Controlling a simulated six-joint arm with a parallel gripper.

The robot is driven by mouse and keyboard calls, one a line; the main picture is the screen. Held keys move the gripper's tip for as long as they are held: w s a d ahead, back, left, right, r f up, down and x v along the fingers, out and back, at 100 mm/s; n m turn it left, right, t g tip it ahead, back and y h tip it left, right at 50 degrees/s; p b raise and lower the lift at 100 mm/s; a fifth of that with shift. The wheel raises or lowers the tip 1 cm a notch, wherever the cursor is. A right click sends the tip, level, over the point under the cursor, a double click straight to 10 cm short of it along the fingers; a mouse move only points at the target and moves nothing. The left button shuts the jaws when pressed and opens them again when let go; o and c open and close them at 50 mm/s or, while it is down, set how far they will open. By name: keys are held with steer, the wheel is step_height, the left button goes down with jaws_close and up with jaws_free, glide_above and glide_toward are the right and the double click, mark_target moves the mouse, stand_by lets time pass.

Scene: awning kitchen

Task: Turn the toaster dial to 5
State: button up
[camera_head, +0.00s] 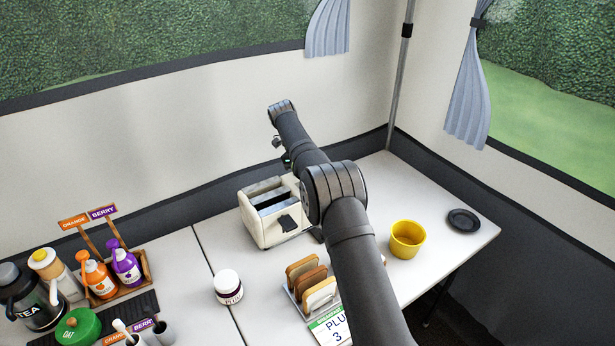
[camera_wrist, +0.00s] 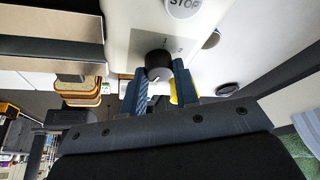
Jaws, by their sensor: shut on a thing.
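The cream toaster (camera_head: 262,231) stands on the white table in the head view, with two slots on top and a dark lever on its near side. In the wrist view its white panel (camera_wrist: 125,18) carries a black dial (camera_wrist: 158,62) and a STOP button (camera_wrist: 186,6). My gripper (camera_wrist: 161,73) has its two blue fingers on either side of the dial and is shut on it. In the head view my arm hides the gripper and the dial.
A toast rack (camera_head: 302,289), a yellow pot (camera_head: 407,240) and a black dish (camera_head: 464,220) stand on the same table. A white-lidded jar (camera_head: 228,286) is to the left. Bottles in a wooden caddy (camera_head: 148,263) stand farther left. The tent wall runs close behind the toaster.

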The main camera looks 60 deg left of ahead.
stand_by(0.3)
steer(key=o, duration=1)
steer(key=shift+r, duration=0.1)
steer(key=shift+r, duration=0.3)
steer(key=r, duration=0.3)
steer(key=shift+w+d+r, duration=0.2)
steer(key=shift+r, duration=0.1)
steer(key=w+d+r, duration=0.2)
steer(key=d, duration=0.1)
steer(key=w+d+r, duration=0.2)
steer(key=d, duration=0.1)
steer(key=w+d+r, duration=0.2)
steer(key=d, duration=0.1)
steer(key=shift+w+r, duration=0.25)
steer(key=shift+w, duration=0.1)
